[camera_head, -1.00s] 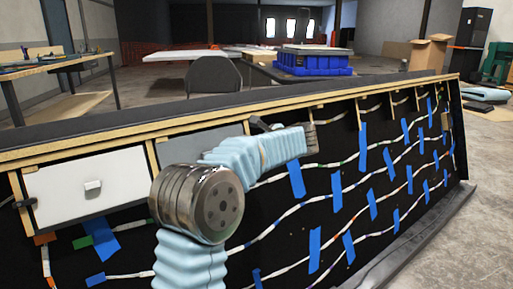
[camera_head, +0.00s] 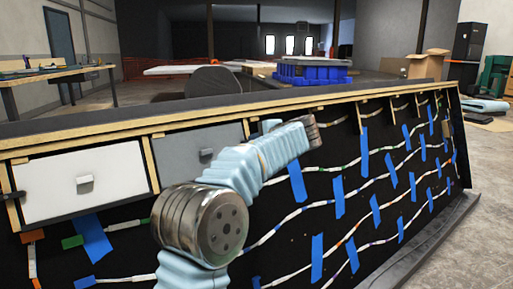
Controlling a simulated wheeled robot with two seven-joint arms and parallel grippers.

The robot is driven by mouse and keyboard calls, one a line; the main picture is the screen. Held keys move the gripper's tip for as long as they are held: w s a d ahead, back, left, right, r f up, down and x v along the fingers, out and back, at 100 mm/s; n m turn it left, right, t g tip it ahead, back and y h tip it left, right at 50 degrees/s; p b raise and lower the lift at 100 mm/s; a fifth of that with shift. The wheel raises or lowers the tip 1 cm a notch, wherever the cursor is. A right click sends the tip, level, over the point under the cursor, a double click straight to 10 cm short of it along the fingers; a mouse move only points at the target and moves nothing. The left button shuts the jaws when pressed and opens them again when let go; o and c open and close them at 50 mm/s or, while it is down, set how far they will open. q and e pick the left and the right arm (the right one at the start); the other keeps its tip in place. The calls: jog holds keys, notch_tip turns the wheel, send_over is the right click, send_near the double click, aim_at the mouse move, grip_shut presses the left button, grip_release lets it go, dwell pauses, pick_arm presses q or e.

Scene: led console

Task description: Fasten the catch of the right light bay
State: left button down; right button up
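The console's right light bay is closed off by a grey panel (camera_head: 203,150) with a small grey knob (camera_head: 206,154). Its right end and any catch there are hidden behind one of my arms. My pale blue arm (camera_head: 245,168) rises from the bottom, crosses in front of the grey panel's lower right corner, and ends in a metal joint (camera_head: 312,131). Neither gripper's fingers can be made out. I cannot tell which arm this is.
The sloping console front (camera_head: 340,215) carries strings of LED strips held by blue tape (camera_head: 297,182). A wooden rail runs along its top. Behind it are a blue crate (camera_head: 312,72), a workbench (camera_head: 55,75) and cardboard boxes (camera_head: 430,64).

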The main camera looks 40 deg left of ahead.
pick_arm(q)
jog(key=shift+f+n+b, duration=0.15)
jog(key=shift+n+b, duration=0.15)
jog(key=shift+n, duration=0.3)
jog(key=c, duration=1.1)
grip_release()
jog(key=shift+c, duration=0.2)
jog(key=shift+d, duration=0.1)
jog(key=p+v, duration=0.1)
jog(key=v, duration=1.2)
jog(key=shift+s+d+r, duration=0.15)
jog(key=shift+d+r, duration=0.1)
jog(key=shift+f, duration=0.1)
